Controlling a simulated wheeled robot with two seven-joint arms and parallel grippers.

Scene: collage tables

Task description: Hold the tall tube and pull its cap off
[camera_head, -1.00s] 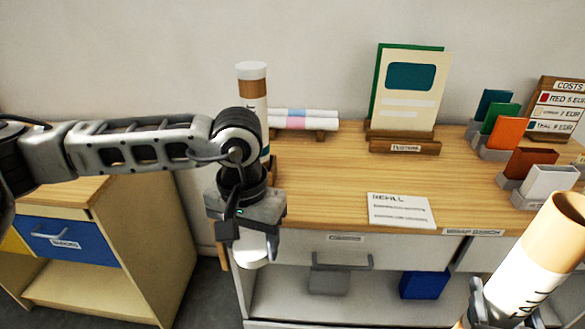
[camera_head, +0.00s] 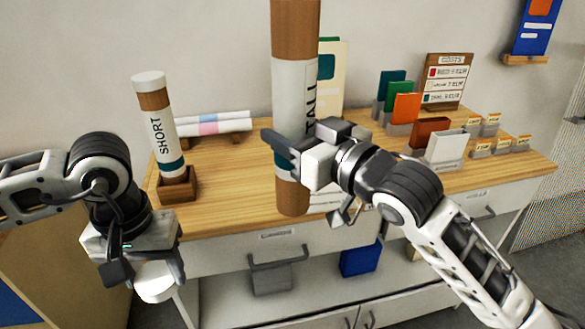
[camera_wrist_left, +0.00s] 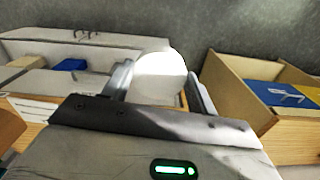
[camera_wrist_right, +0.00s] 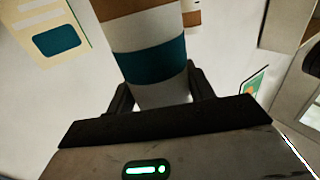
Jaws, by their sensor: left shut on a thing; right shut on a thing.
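The tall tube (camera_head: 296,95) is brown with a white label reading "TALL". It is upright in the head view, its top cut off by the picture edge. My right gripper (camera_head: 300,150) is shut around its lower part, and the brown bottom end shows below. The right wrist view shows the tube (camera_wrist_right: 150,62) with a teal band between the fingers. My left gripper (camera_head: 150,268) is shut on a white round cap (camera_head: 155,284), low at the left and well apart from the tube. The cap (camera_wrist_left: 160,75) sits between the fingers in the left wrist view.
A capped short tube (camera_head: 154,115) stands in a wooden holder (camera_head: 176,186) on the table (camera_head: 225,195). Behind are rolled posters (camera_head: 212,124), colored cards (camera_head: 405,106) and a price sign (camera_head: 446,80). Drawers and a shelf are below. Table surface between holder and tall tube is clear.

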